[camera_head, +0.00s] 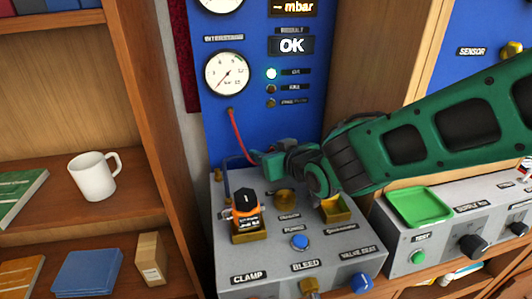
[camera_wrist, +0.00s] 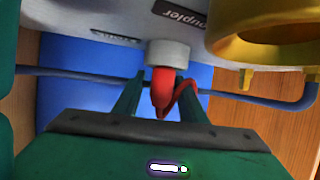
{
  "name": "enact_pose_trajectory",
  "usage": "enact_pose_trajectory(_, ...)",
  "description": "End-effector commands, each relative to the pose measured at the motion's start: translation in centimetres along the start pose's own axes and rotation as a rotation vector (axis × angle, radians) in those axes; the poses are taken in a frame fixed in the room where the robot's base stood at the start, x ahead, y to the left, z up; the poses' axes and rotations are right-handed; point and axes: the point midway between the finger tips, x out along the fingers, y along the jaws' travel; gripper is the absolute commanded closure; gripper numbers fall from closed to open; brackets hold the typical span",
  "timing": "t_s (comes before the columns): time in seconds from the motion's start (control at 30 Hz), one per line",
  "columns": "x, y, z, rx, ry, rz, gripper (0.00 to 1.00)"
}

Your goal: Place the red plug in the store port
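The red plug (camera_wrist: 162,88) sits at a round grey socket (camera_wrist: 167,54) on the bench unit in the wrist view. Its red lead (camera_wrist: 188,95) curls beside it. My gripper (camera_wrist: 160,95) has a finger on each side of the plug, with blue background showing between fingers and plug, so it looks open around it. In the head view, my gripper (camera_head: 258,158) is at the back left of the grey bench unit (camera_head: 325,262); the plug itself is hidden there. A red hose (camera_head: 238,135) runs from the gauge down to the gripper. I cannot make out a store label.
An orange-and-black device (camera_head: 245,217) stands on the unit in front of my gripper. A yellow cup-like holder (camera_head: 335,208) is to the right; a yellow ring (camera_wrist: 265,40) is close in the wrist view. A wooden shelf with a white mug (camera_head: 93,178) is at left.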

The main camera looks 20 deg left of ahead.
Motion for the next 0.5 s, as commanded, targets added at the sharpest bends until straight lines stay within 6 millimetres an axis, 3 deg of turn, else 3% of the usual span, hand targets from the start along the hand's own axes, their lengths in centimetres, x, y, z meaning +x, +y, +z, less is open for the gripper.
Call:
enact_pose_trajectory(0.17,-1.3,0.0,-0.2,0.0,0.003,0.0,0.62)
enact_pose_trajectory(0.5,-7.0,0.0,-0.2,0.0,0.003,-0.001,0.62)
